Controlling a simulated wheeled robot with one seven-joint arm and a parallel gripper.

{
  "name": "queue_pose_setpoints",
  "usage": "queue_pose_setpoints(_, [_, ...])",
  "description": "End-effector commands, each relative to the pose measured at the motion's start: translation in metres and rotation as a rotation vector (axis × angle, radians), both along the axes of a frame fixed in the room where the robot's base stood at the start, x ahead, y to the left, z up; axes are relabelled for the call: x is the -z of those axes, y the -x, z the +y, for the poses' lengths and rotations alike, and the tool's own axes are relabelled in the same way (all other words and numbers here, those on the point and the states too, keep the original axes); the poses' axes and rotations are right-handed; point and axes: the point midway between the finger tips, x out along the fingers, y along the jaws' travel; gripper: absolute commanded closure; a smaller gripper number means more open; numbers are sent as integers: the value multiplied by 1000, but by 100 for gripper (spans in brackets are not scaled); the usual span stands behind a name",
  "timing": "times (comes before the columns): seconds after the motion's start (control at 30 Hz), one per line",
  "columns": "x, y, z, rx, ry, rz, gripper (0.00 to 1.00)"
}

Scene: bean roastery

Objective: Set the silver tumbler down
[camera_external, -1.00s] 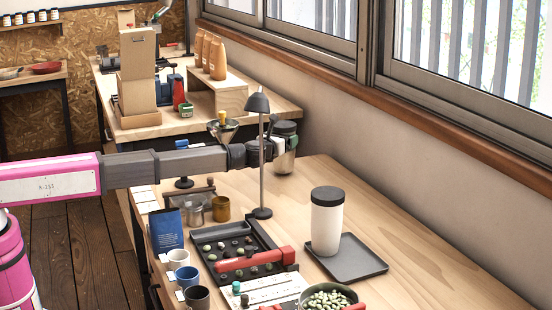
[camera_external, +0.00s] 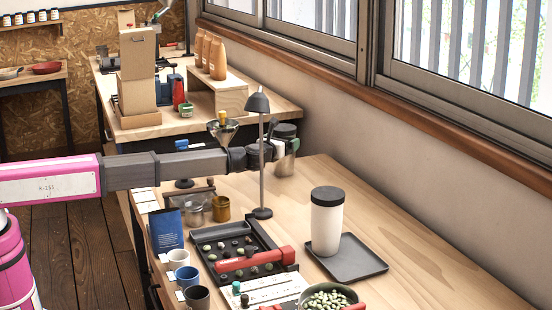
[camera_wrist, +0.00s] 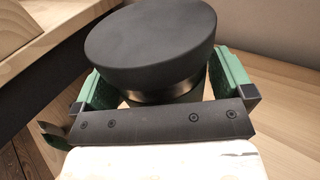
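The silver tumbler (camera_external: 286,166) with a dark lid is upright at the far end of the long wooden table (camera_external: 390,219). My gripper (camera_external: 277,147) is at its upper part, coming from the left. In the wrist view, the tumbler's wide black lid (camera_wrist: 150,48) and a thin silver band (camera_wrist: 165,92) show between the green-padded fingers of my gripper (camera_wrist: 166,84). The fingers are shut on the tumbler, one on each side. The lid hides most of its body. I cannot tell whether its base touches the tabletop.
A thin lamp (camera_external: 262,165) stands in front of my wrist. A white tumbler with a black lid (camera_external: 327,219) stands on a dark tray (camera_external: 363,265). Cups, a bean board (camera_external: 257,235) and a red-handled tool crowd the near left. The tabletop along the wall is clear.

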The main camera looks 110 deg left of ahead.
Motion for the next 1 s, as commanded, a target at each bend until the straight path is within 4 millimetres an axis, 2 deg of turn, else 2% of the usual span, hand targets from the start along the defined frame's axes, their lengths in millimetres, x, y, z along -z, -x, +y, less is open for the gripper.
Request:
queue_pose_setpoints(0.27, [0, 1, -2, 0, 1, -1, 0])
queue_pose_setpoints(0.37, [0, 3, -11, 1, 1, 0, 0])
queue_pose_setpoints(0.5, [0, 8, -35, 1, 0, 0, 0])
queue_pose_setpoints(0.8, [-51, 5, -30, 0, -1, -1, 0])
queue_pose_setpoints(1.0, [-67, 5, -29, 0, 0, -1, 0])
